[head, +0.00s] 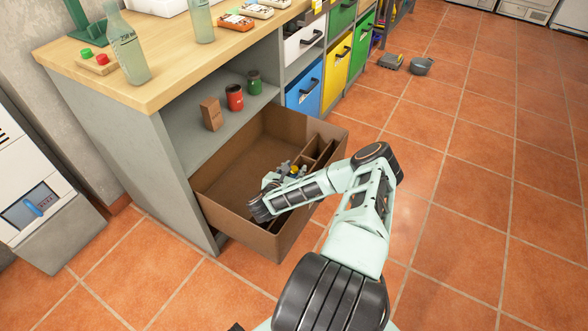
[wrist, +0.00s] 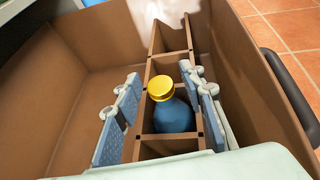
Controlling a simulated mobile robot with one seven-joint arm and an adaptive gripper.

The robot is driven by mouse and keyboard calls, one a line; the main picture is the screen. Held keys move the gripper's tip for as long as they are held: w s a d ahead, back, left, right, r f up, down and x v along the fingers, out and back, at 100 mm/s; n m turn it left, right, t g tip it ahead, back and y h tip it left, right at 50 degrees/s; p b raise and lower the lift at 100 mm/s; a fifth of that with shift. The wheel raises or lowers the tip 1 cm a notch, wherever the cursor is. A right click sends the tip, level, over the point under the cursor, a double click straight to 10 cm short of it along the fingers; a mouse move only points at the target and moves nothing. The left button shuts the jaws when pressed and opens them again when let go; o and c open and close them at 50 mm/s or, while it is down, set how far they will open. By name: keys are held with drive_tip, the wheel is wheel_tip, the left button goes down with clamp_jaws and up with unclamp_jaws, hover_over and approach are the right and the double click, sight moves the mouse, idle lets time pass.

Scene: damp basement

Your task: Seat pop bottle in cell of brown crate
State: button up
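A blue bottle with a yellow cap (wrist: 175,112) stands in a cell of the brown crate (wrist: 75,92), its lower part hidden by the cell walls. The crate is the open drawer-like box (head: 232,216) under the workbench in the head view, with cells along its right side. My gripper (wrist: 161,95) is open, its fingers on either side of the bottle. A clear gap shows at the left finger; the right finger is close to the bottle, and I cannot tell if it touches. In the head view my gripper (head: 288,175) is inside the crate, mostly hiding the bottle.
Clear glass bottles (head: 128,52) stand on the wooden worktop (head: 165,78). A shelf above the crate holds a brown box (head: 211,114), a red can (head: 235,98) and a green can (head: 254,82). The crate's wide left compartment is empty. Tiled floor at right is mostly clear.

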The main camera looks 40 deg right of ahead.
drive_tip(key=p+v, duration=0.3)
drive_tip(key=v, duration=0.9)
drive_tip(key=shift+w, duration=0.1)
